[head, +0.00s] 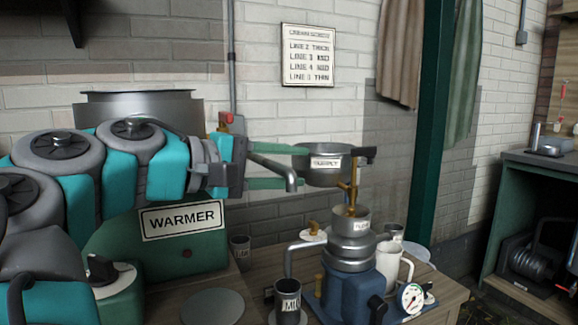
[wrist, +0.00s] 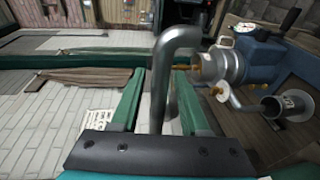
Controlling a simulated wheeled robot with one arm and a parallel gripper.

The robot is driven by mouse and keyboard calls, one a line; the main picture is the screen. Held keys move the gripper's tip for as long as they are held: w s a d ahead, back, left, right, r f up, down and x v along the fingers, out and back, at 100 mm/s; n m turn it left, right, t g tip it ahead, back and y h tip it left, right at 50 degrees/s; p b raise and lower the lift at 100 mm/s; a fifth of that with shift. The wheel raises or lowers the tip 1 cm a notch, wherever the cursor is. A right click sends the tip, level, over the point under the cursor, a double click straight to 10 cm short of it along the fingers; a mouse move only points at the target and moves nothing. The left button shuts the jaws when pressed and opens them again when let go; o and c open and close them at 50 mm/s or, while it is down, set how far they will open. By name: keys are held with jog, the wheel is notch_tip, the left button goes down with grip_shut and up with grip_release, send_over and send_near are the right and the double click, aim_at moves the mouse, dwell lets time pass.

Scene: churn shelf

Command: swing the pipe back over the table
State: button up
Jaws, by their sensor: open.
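A grey metal pipe (head: 272,166) bends down at its right end, and its other end is hidden behind my gripper. In the wrist view the pipe (wrist: 179,52) stands between the two green fingers, with its bent top beyond them. My gripper (head: 308,168) is open, its fingers above and below the pipe; in the wrist view (wrist: 160,74) a gap shows beside the pipe. I cannot tell whether either finger touches it. The wooden table (head: 441,299) lies below and to the right. The pipe's open end is left of the supply bowl (head: 322,168).
A blue churn machine (head: 350,285) with a gauge (head: 410,298) stands on the table, its spout over a dark cup (head: 288,302). The green warmer (head: 185,245) is at left. A green post (head: 432,130) rises behind. A sign (head: 308,55) hangs on the wall.

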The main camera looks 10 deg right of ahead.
aim_at(266, 166)
jog(key=v, duration=0.7)
jog(key=shift+a, duration=0.25)
jog(key=shift+s+a, duration=0.15)
jog(key=shift+s, duration=0.05)
jog(key=shift+c, duration=0.3)
